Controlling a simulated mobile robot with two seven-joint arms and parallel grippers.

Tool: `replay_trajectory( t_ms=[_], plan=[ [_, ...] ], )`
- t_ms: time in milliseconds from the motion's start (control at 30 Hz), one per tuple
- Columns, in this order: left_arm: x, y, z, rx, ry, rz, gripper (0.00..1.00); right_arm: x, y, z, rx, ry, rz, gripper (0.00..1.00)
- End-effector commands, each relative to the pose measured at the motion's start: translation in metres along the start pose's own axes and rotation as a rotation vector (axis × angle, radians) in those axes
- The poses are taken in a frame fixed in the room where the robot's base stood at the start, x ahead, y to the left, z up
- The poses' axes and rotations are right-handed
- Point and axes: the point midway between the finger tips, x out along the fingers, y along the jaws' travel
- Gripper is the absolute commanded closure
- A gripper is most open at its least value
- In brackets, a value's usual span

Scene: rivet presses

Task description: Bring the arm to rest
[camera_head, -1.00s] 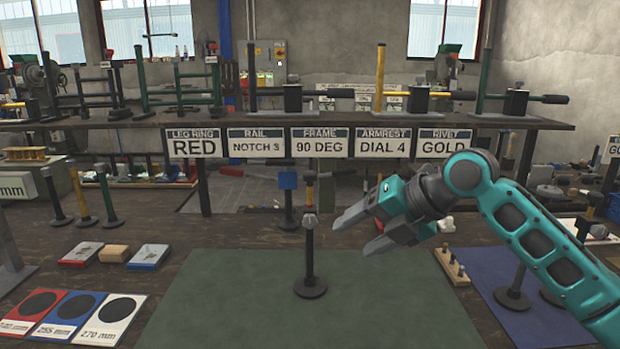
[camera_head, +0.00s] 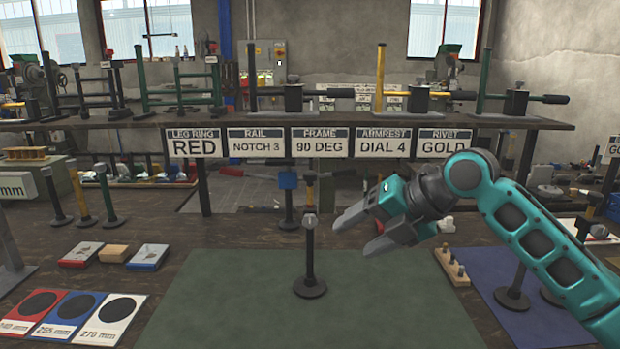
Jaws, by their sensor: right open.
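My right gripper (camera_head: 362,231) comes in from the right on its teal arm. Its grey fingers are apart with nothing between them, and they point left. It hangs above the green mat (camera_head: 230,300), to the right of a dark upright post (camera_head: 310,255) with a round base and a grey top. The fingertips look apart from the post. My left gripper is not in view.
Card signs (camera_head: 320,142) hang from a shelf (camera_head: 300,122) bearing presses. Left are red, blue and white cards (camera_head: 118,312), small blocks (camera_head: 114,253) and several posts (camera_head: 80,200). A peg block (camera_head: 452,267) and blue mat (camera_head: 480,262) lie right.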

Motion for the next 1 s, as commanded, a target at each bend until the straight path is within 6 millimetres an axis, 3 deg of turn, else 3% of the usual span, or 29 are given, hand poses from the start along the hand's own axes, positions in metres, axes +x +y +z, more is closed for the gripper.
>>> replay_trajectory(
  t_ms=[367,600,800,1000],
  plan=[
    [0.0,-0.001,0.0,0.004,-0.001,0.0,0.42,0.082,-0.065,-0.042,0.621,-0.101,0.102,0.36],
    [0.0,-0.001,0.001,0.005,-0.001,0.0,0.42,0.124,-0.13,-0.093,1.174,-0.209,0.21,0.36],
    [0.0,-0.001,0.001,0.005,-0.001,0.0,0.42,0.136,-0.19,-0.149,1.616,-0.318,0.316,0.36],
    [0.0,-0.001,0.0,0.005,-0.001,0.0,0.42,0.127,-0.249,-0.216,2.004,-0.444,0.434,0.36]
  ],
)
